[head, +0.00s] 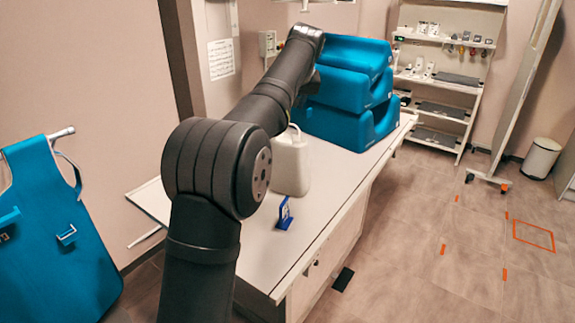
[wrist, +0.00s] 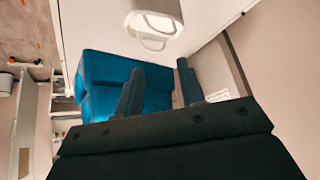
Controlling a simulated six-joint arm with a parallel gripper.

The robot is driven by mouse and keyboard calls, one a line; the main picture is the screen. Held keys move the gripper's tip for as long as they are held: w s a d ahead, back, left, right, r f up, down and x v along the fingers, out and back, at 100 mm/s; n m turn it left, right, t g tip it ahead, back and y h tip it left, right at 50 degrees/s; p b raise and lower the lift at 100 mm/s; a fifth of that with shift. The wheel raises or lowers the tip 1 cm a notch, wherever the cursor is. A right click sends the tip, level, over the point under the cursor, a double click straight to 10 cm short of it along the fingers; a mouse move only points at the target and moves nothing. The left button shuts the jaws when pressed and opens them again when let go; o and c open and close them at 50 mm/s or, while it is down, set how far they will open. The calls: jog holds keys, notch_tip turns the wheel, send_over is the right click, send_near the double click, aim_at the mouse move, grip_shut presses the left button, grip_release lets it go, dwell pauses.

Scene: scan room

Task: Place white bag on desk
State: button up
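The white bag (head: 290,165), a pale upright form with a handle at its top, stands on the white desk (head: 318,208), partly hidden behind my arm. In the wrist view the bag (wrist: 155,14) shows at the top edge with its handle loop hanging into the picture, beyond my fingertips and apart from them. My gripper (wrist: 158,68) has its two dark fingers spread with nothing between them. In the head view the fingers are hidden behind my arm.
Stacked blue cushions (head: 345,85) fill the desk's far end; they also lie behind my fingers in the wrist view (wrist: 100,70). A small blue stand (head: 284,213) is on the desk's near part. Shelves (head: 440,95) stand at the back. The floor at right is mostly clear.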

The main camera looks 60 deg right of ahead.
jog(key=s+d+f+m+t+y, duration=0.35)
jog(key=s+f+m+t, duration=0.3)
jog(key=m, duration=0.25)
jog(key=s+d+f+m+t+y, duration=0.3)
jog(key=s+d+f+m+t, duration=0.3)
jog(key=m, duration=0.3)
jog(key=shift+w+a+f, duration=0.15)
jog(key=shift+w+a, duration=0.5)
jog(key=shift+w, duration=2.35)
jog(key=shift+w+a+f, duration=0.1)
jog(key=shift+w+a, duration=0.55)
jog(key=shift+w, duration=2.35)
jog(key=shift+w+a+f, duration=0.15)
jog(key=shift+w+a, duration=0.5)
jog(key=shift+w, duration=2.35)
jog(key=shift+c, duration=0.3)
grip_shut()
jog(key=shift+f, duration=0.1)
